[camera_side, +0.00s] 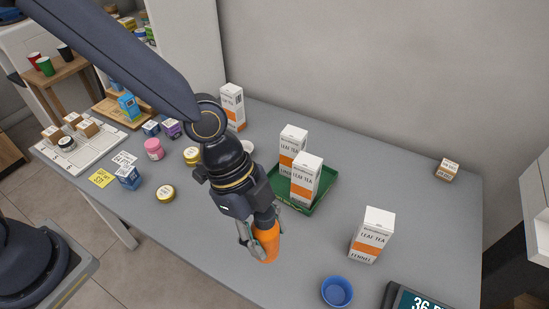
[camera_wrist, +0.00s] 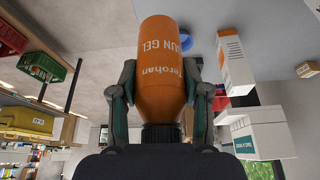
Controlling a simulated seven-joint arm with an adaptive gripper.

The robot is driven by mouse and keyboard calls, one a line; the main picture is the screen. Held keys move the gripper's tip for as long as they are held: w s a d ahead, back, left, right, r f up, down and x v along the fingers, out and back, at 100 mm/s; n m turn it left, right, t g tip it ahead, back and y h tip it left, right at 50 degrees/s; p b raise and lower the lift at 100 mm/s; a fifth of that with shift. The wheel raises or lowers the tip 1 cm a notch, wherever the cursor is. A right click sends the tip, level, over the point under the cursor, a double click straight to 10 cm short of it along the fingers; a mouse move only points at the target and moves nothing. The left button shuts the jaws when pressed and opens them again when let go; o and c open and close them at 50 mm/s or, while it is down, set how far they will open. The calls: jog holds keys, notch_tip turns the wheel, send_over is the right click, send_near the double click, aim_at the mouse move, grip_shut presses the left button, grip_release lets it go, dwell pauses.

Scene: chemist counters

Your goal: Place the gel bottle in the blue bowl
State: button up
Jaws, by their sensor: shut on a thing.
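The gel bottle is orange with white "SUN GEL" lettering. My gripper (camera_side: 259,238) is shut on the gel bottle (camera_side: 269,246), with its fingers on both sides. The wrist view shows the bottle (camera_wrist: 162,50) close up between the fingers, its dark cap towards the wrist. In the side view it hangs below my wrist; I cannot tell whether its lower end touches the counter. The blue bowl (camera_side: 337,292) sits near the counter's front edge, to the right of the bottle and apart from it. Its inside looks empty. In the wrist view the bowl (camera_wrist: 186,42) is partly hidden behind the bottle.
A green tray (camera_side: 324,198) with two leaf tea boxes stands just behind my gripper. Another tea box (camera_side: 372,236) stands behind and right of the bowl. A dark display device (camera_side: 410,297) is right of the bowl. The counter between bottle and bowl is clear.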

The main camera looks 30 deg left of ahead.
jog(key=s+d+m, duration=0.2)
jog(key=s+d, duration=0.3)
send_over(335, 294)
jog(key=shift+g, duration=0.3)
jog(key=shift+f, duration=6.05)
jog(key=shift+f, duration=0.1)
jog(key=shift+f, duration=0.25)
jog(key=o, duration=1.2)
